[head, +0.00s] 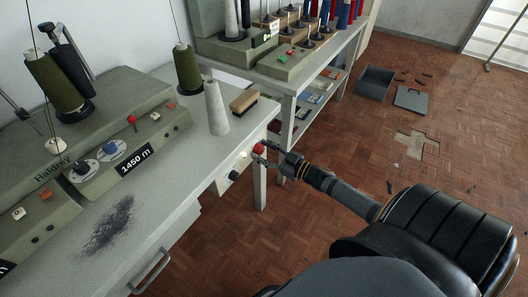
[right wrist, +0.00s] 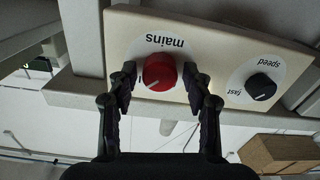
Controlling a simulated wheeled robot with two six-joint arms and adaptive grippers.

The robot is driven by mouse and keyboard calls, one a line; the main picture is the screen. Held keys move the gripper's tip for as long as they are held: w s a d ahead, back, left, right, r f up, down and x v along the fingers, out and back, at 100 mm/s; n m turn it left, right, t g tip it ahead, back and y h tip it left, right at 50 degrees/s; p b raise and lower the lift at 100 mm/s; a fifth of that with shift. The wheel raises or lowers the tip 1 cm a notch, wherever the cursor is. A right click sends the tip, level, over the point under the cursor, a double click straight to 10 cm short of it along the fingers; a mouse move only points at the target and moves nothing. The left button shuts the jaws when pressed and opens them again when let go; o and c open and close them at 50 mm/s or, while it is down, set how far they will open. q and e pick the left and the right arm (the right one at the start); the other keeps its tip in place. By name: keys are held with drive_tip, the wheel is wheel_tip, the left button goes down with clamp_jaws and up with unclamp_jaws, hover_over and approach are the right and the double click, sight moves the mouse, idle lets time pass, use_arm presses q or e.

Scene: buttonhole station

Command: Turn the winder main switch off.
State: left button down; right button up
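The winder main switch is a red round knob (head: 258,149) on the pale panel at the right end of the winder bench. In the right wrist view the knob (right wrist: 159,72) sits on a white disc marked "mains", which appears upside down. A pale pointer line on it points to the lower left of that picture. My right gripper (head: 267,154) is at the knob. In the right wrist view its two fingers (right wrist: 158,82) stand on either side of the knob, with a narrow gap showing on each side, so it looks open. My left gripper is not in view.
A black "speed" knob (right wrist: 261,86) is beside the main switch on the same panel. A wooden brush (head: 244,102) and a white thread cone (head: 216,107) stand on the bench above. A shelf table (head: 300,78) is close behind.

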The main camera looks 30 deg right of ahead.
drive_tip(key=c, duration=0.9)
drive_tip(key=shift+o, duration=0.2)
